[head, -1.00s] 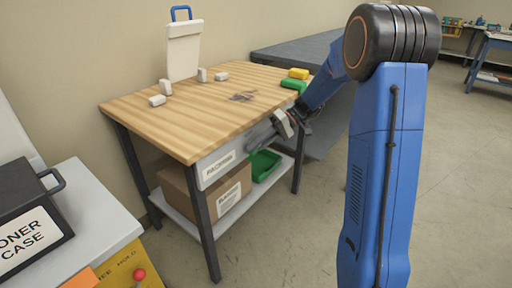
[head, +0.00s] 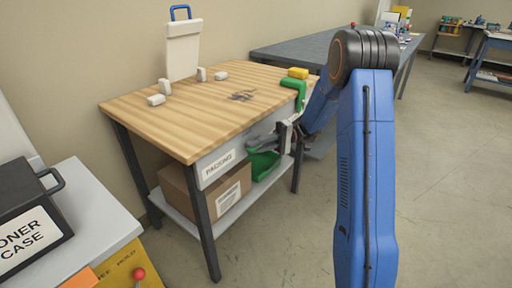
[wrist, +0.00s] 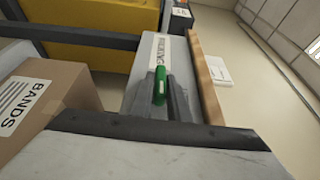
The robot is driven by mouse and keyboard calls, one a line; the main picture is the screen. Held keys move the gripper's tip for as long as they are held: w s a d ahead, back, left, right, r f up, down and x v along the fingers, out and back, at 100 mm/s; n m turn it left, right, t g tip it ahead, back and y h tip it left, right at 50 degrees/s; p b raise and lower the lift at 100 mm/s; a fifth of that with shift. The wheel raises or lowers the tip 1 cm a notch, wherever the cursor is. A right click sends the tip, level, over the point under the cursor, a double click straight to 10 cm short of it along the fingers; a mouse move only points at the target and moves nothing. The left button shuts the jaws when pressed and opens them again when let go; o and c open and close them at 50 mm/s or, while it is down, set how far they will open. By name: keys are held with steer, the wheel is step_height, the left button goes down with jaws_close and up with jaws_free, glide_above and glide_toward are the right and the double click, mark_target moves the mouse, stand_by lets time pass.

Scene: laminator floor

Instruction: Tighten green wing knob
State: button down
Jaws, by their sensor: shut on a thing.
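The green wing knob (wrist: 160,86) shows in the wrist view, upright between the two grey fingers of my gripper (wrist: 164,98). My gripper is shut on it, beside the white front panel of the wood-topped packing table. In the head view my gripper (head: 254,146) is at the table's front panel, near its right end. The knob cannot be made out there, and the fingers cover that spot.
Below are a cardboard box (head: 222,192) and a green bin (head: 262,163). Open floor lies to the right.

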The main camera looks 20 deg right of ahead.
stand_by(0.3)
steer(key=c, duration=1.8)
jaws_free()
steer(key=shift+o, duration=0.2)
